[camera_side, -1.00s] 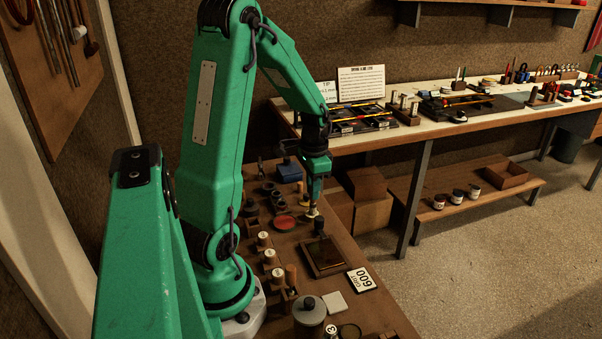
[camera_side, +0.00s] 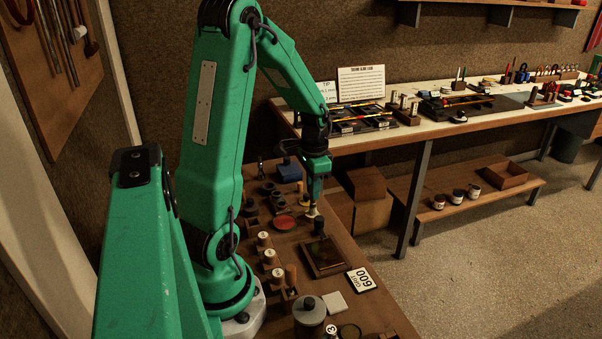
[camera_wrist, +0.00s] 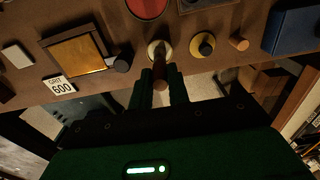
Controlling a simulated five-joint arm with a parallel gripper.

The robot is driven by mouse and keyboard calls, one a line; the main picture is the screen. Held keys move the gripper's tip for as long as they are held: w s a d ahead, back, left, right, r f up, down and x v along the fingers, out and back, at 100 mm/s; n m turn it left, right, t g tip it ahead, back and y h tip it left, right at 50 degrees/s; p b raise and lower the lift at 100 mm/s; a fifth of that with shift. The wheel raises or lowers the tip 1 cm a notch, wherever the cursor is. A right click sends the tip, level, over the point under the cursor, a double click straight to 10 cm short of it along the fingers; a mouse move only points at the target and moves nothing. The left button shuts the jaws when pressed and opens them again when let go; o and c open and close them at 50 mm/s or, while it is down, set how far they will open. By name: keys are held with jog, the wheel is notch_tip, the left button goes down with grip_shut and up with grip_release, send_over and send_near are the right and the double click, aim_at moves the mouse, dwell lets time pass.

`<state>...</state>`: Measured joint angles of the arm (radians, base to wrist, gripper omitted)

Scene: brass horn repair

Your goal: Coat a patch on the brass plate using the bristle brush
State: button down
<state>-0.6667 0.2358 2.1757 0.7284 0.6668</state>
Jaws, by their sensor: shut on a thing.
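The brass plate (camera_side: 326,254) lies in a wooden frame on the brown bench, in front of my gripper in the side view. In the wrist view the plate (camera_wrist: 82,55) is at the left and shines gold. My gripper (camera_side: 314,196) points down behind the plate, apart from it. In the wrist view my gripper (camera_wrist: 160,84) is shut on the brown wooden handle of what looks like the bristle brush (camera_wrist: 160,72). A pale round part shows at the handle's far end; I cannot tell whether it is bristles or a holder. No coated patch is clear on the plate.
A dark cylinder (camera_side: 319,226) stands at the plate's back edge. A "GRIT 600" card (camera_side: 361,280) lies beside the plate. A red disc (camera_side: 284,223) and several small holders lie to the left. A blue block (camera_side: 289,172) is behind. The bench's right edge is close.

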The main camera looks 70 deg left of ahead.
dwell(0.3)
jog(key=shift+r, duration=3.45)
jog(key=w+d+r, duration=0.2)
jog(key=w+d, duration=0.4)
jog(key=d, duration=0.5)
jog(key=w+d+r, duration=0.3)
jog(key=w+d, duration=0.3)
jog(key=d, duration=0.5)
jog(key=s+a+f, duration=0.1)
jog(key=s+f, duration=0.1)
jog(key=s, duration=0.5)
jog(key=s+a+f, duration=0.1)
jog(key=s+f, duration=0.1)
jog(key=s, duration=0.4)
jog(key=shift+s+a, duration=0.35)
jog(key=shift+s, duration=0.05)
jog(key=shift+f, duration=0.1)
